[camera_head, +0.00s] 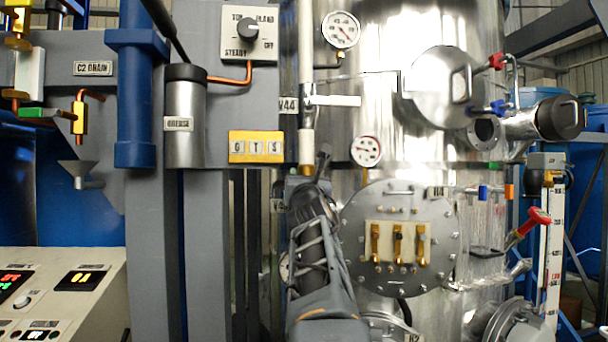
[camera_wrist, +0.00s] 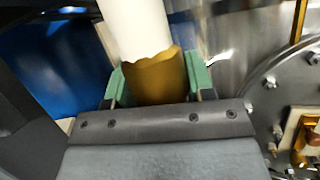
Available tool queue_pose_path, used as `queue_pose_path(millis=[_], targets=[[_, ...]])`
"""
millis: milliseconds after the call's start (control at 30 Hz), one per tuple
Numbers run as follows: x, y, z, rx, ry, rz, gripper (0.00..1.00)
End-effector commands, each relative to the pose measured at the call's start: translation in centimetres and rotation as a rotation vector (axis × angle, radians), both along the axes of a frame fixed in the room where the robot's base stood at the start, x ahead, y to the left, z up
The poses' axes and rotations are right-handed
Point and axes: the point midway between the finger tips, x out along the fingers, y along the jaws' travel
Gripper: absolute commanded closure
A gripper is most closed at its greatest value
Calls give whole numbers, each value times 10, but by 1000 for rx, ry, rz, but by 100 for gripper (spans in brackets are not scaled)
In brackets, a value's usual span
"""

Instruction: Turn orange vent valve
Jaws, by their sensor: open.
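My gripper (camera_head: 318,163) is raised in front of the steel vessel, beside the lower end of a white vertical pipe. In the wrist view its green fingers (camera_wrist: 157,82) are open. The brass-coloured pipe end (camera_wrist: 158,78) shows between them; I cannot tell whether they touch it. This brass end also shows in the head view (camera_head: 306,170). A small orange handle (camera_head: 509,191) is at the right of the vessel, beside a blue one (camera_head: 483,192), well apart from my gripper. No label marks it as the vent valve.
A round bolted flange (camera_head: 400,275) with brass levers is right of my arm. A white lever (camera_head: 332,100) sticks out above my gripper. A yellow switch box (camera_head: 256,147) and grey posts are on the left. A red handle (camera_head: 537,218) is at the right.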

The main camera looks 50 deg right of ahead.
Motion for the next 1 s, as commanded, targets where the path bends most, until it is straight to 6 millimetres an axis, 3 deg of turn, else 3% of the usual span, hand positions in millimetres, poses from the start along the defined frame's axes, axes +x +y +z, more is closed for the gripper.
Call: queue_pose_path(millis=[400,900,1000], targets=[[4,-3,1,0,1,1,52],[4,-3,1,1,1,0,100],[4,-3,1,1,1,0,100]])
